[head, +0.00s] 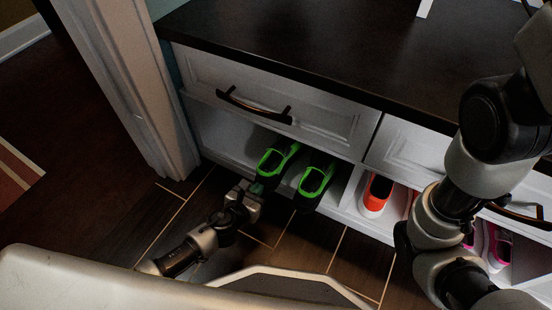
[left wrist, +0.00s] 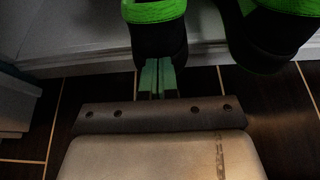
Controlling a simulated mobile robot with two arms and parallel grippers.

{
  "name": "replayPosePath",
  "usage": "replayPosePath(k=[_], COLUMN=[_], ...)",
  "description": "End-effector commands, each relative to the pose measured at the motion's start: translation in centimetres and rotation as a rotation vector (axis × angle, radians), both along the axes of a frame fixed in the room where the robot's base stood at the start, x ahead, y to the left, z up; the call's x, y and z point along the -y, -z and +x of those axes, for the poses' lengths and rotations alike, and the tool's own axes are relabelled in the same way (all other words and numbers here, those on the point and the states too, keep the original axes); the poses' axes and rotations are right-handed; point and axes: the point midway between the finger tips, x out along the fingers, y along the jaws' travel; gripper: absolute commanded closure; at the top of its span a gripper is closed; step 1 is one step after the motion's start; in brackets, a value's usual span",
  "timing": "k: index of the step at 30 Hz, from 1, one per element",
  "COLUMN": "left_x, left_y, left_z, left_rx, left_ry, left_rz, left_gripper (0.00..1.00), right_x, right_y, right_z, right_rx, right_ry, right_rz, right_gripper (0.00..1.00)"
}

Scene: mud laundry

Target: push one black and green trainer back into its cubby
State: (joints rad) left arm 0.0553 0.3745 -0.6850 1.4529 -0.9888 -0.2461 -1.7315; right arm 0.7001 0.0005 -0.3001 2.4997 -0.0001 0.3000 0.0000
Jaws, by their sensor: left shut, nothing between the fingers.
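Two black and green trainers sit side by side in the leftmost cubby, under a drawer. The left trainer (head: 276,160) and the right trainer (head: 315,178) both have their heels toward me. In the left wrist view, the heels of the left trainer (left wrist: 158,38) and the right trainer (left wrist: 265,45) stick out past the white cubby edge. My left gripper (head: 256,187) is shut and empty, low in front of the left trainer's heel. Its green-tipped fingers (left wrist: 157,73) reach the heel; I cannot tell whether they touch. My right gripper is out of view.
The white cabinet has a dark top (head: 330,45) and a drawer (head: 275,95) with a dark handle above the cubby. An orange shoe (head: 376,193) and pink shoes (head: 497,245) sit in cubbies to the right. A white door frame (head: 135,90) stands at left. My right arm covers the right side.

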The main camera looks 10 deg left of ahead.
Motion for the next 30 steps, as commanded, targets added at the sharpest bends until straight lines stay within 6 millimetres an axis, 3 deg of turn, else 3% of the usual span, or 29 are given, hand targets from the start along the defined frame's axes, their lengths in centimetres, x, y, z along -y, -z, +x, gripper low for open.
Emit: replayPosePath(k=[30], left_x=[1.8], left_y=[0.0], left_z=[4.9], left_rx=[0.001], left_ry=[0.000], left_rz=[0.000], left_gripper=[1.00], right_x=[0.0], right_y=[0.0], right_z=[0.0], right_rx=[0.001], right_ry=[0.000], right_rz=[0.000], right_gripper=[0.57])
